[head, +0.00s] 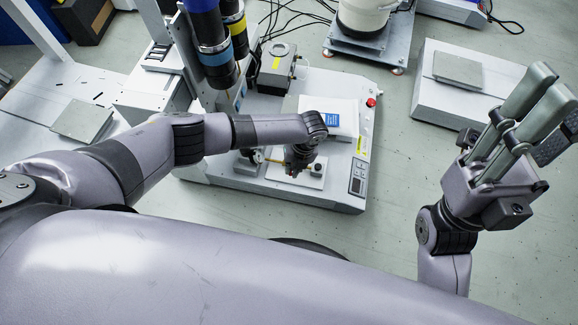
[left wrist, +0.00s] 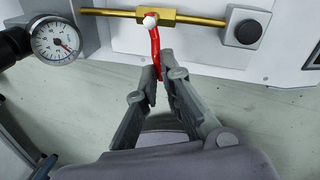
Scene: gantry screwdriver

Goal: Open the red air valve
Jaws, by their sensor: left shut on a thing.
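The red air valve shows in the left wrist view as a red lever (left wrist: 155,43) hanging down from a brass pipe (left wrist: 112,12), with a white knob at its top. My left gripper (left wrist: 163,72) has its two fingertips closed around the lower end of the lever. In the head view my left gripper (head: 300,160) points down over the front of a white machine (head: 330,195), and my own arm partly hides the valve area. My right gripper (head: 535,105) is raised at the right, away from the machine; its finger gap is unclear.
A round pressure gauge (left wrist: 56,40) sits left of the lever in the left wrist view. A square block with a black button (left wrist: 246,30) is at the pipe's right end. A low white unit (head: 465,85) stands on the floor at the right. Floor between the machines is clear.

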